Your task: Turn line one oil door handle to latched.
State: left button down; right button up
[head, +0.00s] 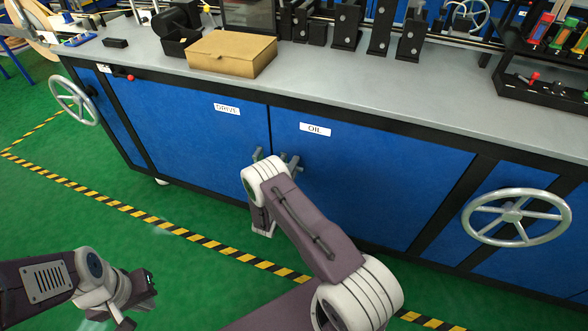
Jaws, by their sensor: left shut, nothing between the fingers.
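The blue oil door (370,185) carries a white OIL label (315,129) and is closed flush with the cabinet front. A small grey handle (292,162) shows at its left edge, partly hidden by my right arm; I cannot tell its angle clearly. My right gripper (263,228) is mostly hidden by its own wrist, just in front of the door seam and low beside the handles. I cannot tell whether it touches the handle. My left gripper (134,303) is shut and empty, low over the green floor at the lower left, far from the door.
The blue drive door (190,120) adjoins on the left, with its own grey handle (258,153) near the seam. Handwheels stand out at the left (74,101) and right (516,217). A cardboard box (231,53) sits on the grey worktop. The striped floor line (150,217) runs past open floor.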

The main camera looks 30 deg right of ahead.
grip_shut()
dwell(1.4)
